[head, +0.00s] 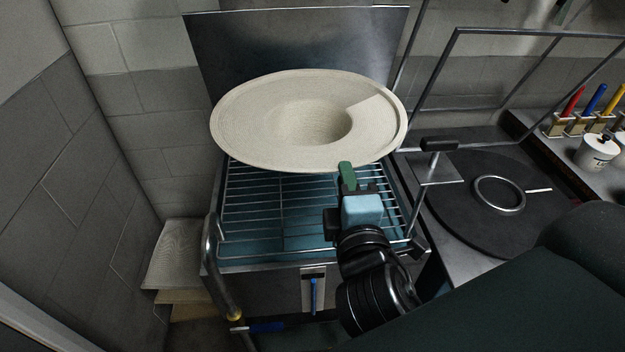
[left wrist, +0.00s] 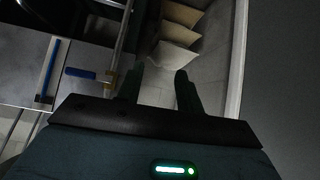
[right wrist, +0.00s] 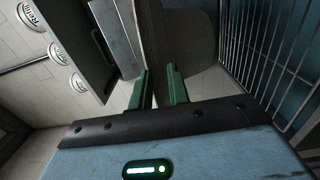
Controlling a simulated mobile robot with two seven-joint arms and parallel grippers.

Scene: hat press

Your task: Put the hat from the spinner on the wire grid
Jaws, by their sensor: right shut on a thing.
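The pale woven hat (head: 265,122) is held above the back part of the wire grid (head: 262,208), its crown dipping like a bowl and its wide brim tilted. My right gripper (head: 347,170) is shut on the near edge of the brim. In the right wrist view, the hat (right wrist: 190,42) rises from between the fingers (right wrist: 158,88), in shadow. The spinner (head: 462,215) is a dark round disc with a metal ring, at the right, with no hat on it. My left gripper (left wrist: 160,88) shows only in its wrist view, fingers apart and empty.
The wire grid lies in a metal press with a raised lid (head: 300,40) behind the hat and a side rail (head: 212,265) at left. A metal frame (head: 440,75) stands at right. Coloured-handled tools (head: 590,100) and a white pot (head: 597,152) sit on the far-right shelf.

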